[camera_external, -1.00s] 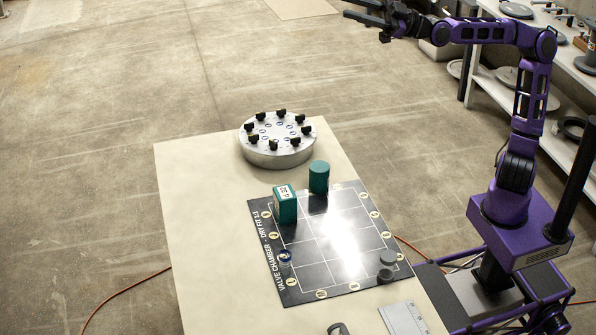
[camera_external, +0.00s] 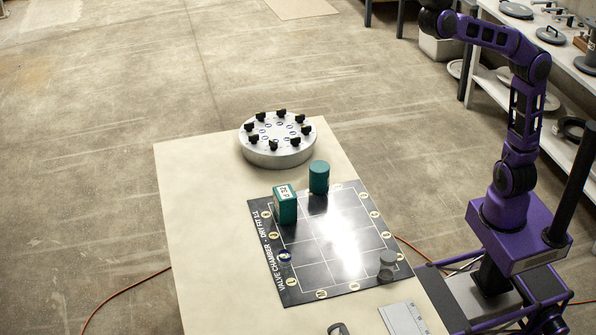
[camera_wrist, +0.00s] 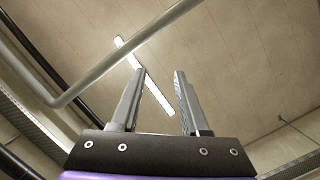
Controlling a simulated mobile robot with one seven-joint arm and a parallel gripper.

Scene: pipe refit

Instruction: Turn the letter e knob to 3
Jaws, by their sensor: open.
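A round silver drum (camera_external: 277,158) stands at the far end of the table. Several black knobs (camera_external: 281,112) ring its top, with small blue-marked labels inside the ring. The letters are too small to read, so I cannot tell which knob is e or where it points. In the wrist view my gripper (camera_wrist: 160,75) is open and empty, its two fingers apart and pointing up at the ceiling. In the external view my arm is raised at the upper right, away from the drum, and the gripper is out of the picture.
A black gridded board (camera_external: 310,262) lies on the table (camera_external: 205,240), bearing a teal box (camera_external: 285,207), a teal cylinder (camera_external: 319,177) and a grey cylinder (camera_external: 387,262). A metal plate (camera_external: 404,319) lies at the front. Shelves (camera_external: 560,75) with parts stand at the right. The table's left side is clear.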

